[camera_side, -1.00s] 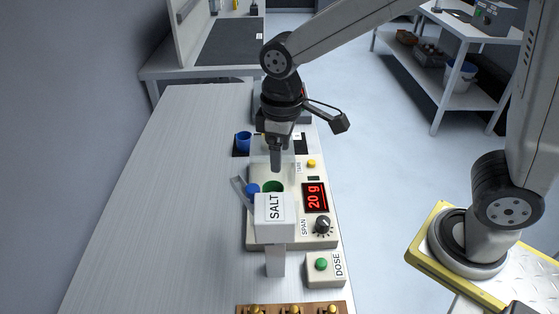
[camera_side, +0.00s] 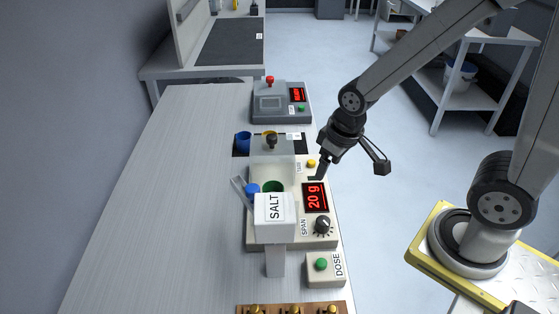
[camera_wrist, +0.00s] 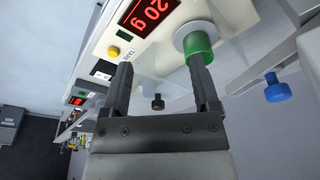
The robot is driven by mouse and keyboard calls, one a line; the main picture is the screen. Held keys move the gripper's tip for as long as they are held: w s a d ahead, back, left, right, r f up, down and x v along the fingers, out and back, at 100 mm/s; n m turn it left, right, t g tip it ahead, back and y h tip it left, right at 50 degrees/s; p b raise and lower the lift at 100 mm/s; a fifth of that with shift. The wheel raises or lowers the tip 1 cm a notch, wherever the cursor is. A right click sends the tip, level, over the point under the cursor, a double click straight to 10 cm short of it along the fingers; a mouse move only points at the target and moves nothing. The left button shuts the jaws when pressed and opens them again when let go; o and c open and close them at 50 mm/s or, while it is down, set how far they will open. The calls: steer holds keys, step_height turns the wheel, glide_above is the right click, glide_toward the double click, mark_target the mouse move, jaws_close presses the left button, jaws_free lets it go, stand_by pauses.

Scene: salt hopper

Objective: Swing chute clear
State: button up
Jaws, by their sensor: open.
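The white salt hopper (camera_side: 275,207) stands over the cream scale, which reads 20 g on its red display (camera_side: 314,197). A grey chute arm (camera_side: 238,189) slants out at the hopper's left, with a blue knob (camera_side: 252,188) beside it. The blue knob (camera_wrist: 277,91) shows at the right of the wrist view. A green cup (camera_side: 272,186) sits on the scale, just behind the hopper and right of the blue knob. My gripper (camera_side: 320,174) is open and empty, right of the cup, near the display. Its fingers (camera_wrist: 160,85) are apart in the wrist view.
A clear cover (camera_side: 272,171) stands behind the cup. A black-knobbed lid (camera_side: 272,141) and blue cup (camera_side: 243,141) sit farther back. The dose box (camera_side: 325,268) is in front, the grey machine (camera_side: 283,102) at the back. The table's left side is clear.

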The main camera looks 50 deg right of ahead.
steer(key=s+a+f+g+y, duration=0.1)
steer(key=s+a+g, duration=0.1)
steer(key=a+g, duration=0.1)
steer(key=s+a+f+n+g+y, duration=0.1)
steer(key=s+a+f+g+y, duration=0.1)
steer(key=s+a+g, duration=0.1)
steer(key=s+a+f+g+y, duration=0.2)
steer(key=a+g, duration=0.2)
steer(key=a, duration=0.1)
steer(key=shift+s+a+f+n, duration=0.2)
steer(key=shift+s+a+n, duration=0.1)
steer(key=shift+s, duration=0.1)
steer(key=shift+a+f, duration=0.1)
steer(key=shift+f, duration=0.55)
step_height(320, 180, up, 5)
steer(key=w+d+m+t+h, duration=0.2)
steer(key=w+d+t+h, duration=0.3)
steer(key=d+t, duration=0.5)
steer(key=shift+w+d+r, duration=0.45)
steer(key=shift+w+d, duration=0.5)
steer(key=shift+d, duration=0.5)
